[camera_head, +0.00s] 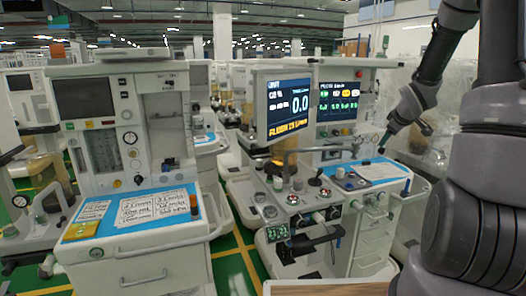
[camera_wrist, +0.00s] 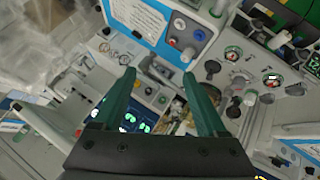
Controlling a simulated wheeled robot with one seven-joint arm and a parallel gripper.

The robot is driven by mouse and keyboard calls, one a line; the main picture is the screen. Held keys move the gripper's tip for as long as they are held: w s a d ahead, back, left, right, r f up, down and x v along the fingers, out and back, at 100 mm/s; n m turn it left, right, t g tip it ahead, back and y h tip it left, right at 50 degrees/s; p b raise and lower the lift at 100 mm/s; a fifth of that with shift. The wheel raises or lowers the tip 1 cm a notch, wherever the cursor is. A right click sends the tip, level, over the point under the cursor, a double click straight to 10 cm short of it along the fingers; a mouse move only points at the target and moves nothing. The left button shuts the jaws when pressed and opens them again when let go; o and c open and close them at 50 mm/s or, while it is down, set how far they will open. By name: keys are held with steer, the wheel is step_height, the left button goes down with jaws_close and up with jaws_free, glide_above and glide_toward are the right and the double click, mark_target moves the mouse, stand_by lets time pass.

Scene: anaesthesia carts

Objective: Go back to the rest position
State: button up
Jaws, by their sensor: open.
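My gripper (camera_wrist: 159,73) is open, with two green fingers spread apart and nothing between them in the wrist view. In the head view its tip (camera_head: 382,146) hangs down at the end of my arm, in front of the right-hand cart (camera_head: 370,242). It appears above the cart's blue-edged top panel (camera_head: 383,171); the exact gap cannot be told. The same panel shows past the fingertips in the wrist view (camera_wrist: 183,56), with knobs on it.
A second cart (camera_head: 140,232) with a blue work surface and paper sheets stands at the left. Plastic-wrapped equipment (camera_head: 424,118) stands behind my arm. Green floor (camera_head: 233,272) shows between the carts.

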steer(key=s+a+r+m, duration=0.3)
steer(key=s+a+r, duration=0.15)
steer(key=r, duration=0.25)
steer(key=s+a+r+m+y, duration=0.1)
steer(key=s+a+r+m, duration=0.1)
steer(key=s+a, duration=0.3)
steer(key=s+a+r+m+g+y, duration=0.1)
steer(key=s+a+r+m, duration=0.2)
steer(key=s, duration=1)
steer(key=s+a+r+m+y, duration=0.1)
steer(key=s+a+r+m, duration=0.2)
steer(key=s+a+r, duration=0.3)
steer(key=s+a, duration=0.1)
steer(key=s, duration=0.2)
steer(key=shift+s+a+g+y, duration=0.3)
steer(key=shift+a, duration=0.1)
